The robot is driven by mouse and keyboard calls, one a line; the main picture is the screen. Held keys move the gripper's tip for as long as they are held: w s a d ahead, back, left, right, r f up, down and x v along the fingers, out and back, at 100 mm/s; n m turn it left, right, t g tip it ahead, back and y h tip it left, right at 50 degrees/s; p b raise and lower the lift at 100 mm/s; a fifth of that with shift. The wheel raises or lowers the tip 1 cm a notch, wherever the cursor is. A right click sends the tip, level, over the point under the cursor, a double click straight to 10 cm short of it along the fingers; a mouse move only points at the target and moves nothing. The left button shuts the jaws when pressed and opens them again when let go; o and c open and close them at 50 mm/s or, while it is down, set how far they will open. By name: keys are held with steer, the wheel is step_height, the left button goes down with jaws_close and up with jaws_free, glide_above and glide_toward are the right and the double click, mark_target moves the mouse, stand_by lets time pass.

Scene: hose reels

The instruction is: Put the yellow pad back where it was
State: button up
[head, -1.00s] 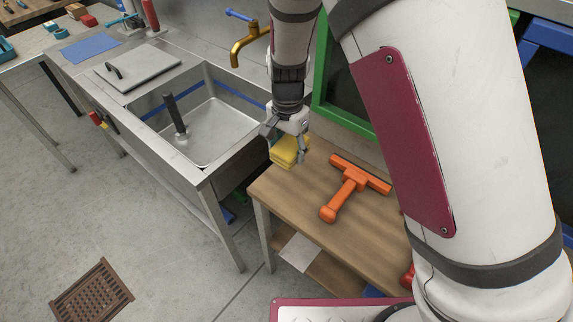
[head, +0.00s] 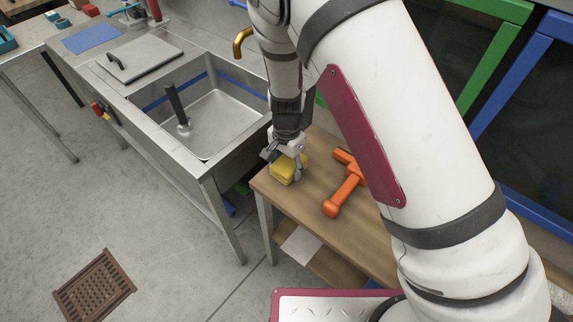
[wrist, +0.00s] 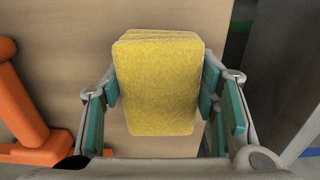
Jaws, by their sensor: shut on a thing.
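The yellow pad (head: 287,169) is at the left end of the wooden worktop (head: 330,230), by the sink unit. In the wrist view the yellow pad (wrist: 157,85) fills the space between the fingers, with further layered yellow edges showing at its far end. My gripper (head: 284,161) points down and is shut on the pad's sides; its teal finger pads press on it in the wrist view (wrist: 160,95). I cannot tell whether the pad's underside touches the worktop, or whether the layers are separate pads.
An orange T-shaped tool (head: 345,193) lies right of the pad on the worktop. The steel sink (head: 215,125) stands to the left, with a dark upright handle in it. A brass tap (head: 242,42) is behind. Front worktop is clear.

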mark_target(287, 164)
steer(key=o, duration=1.1)
steer(key=shift+f, duration=0.1)
step_height(287, 164, up, 12)
steer(key=shift+r, duration=0.25)
